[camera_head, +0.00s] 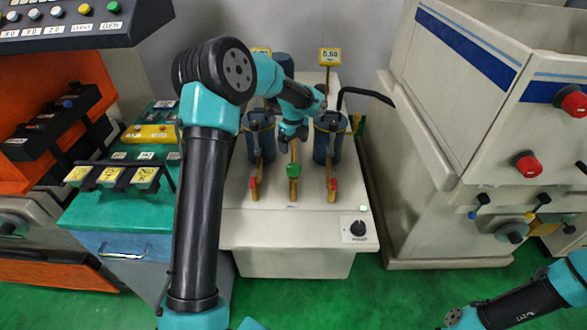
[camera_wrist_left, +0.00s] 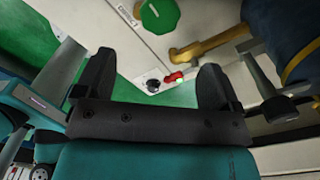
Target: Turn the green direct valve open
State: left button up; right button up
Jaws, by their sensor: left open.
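The green direct valve (camera_head: 293,170) is the middle of three valve handles on the white cabinet, between two red ones. In the left wrist view the green valve (camera_wrist_left: 160,17) shows large at the top edge, partly cut off, beyond the fingertips. My left gripper (camera_head: 292,138) is just behind and above the green valve in the head view, pointing down. In the wrist view its two dark fingers (camera_wrist_left: 155,75) are spread apart with nothing between them. I cannot tell whether it touches any pipe. My right gripper is out of view; only part of the right arm shows at lower right.
Red valves (camera_head: 254,184) and (camera_head: 333,184) flank the green one closely. Blue cylinders (camera_head: 328,143) stand behind them, with brass pipes (camera_wrist_left: 210,42). A black knob (camera_head: 358,229) sits at the cabinet's front right. A large beige machine (camera_head: 430,140) stands right; the cabinet's front top is clear.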

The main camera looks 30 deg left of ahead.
aim_at(294, 167)
pick_arm(q)
notch_tip(294, 167, down, 12)
jog(key=shift+f, duration=0.2)
jog(key=shift+c, duration=0.3)
jog(key=c, duration=0.9)
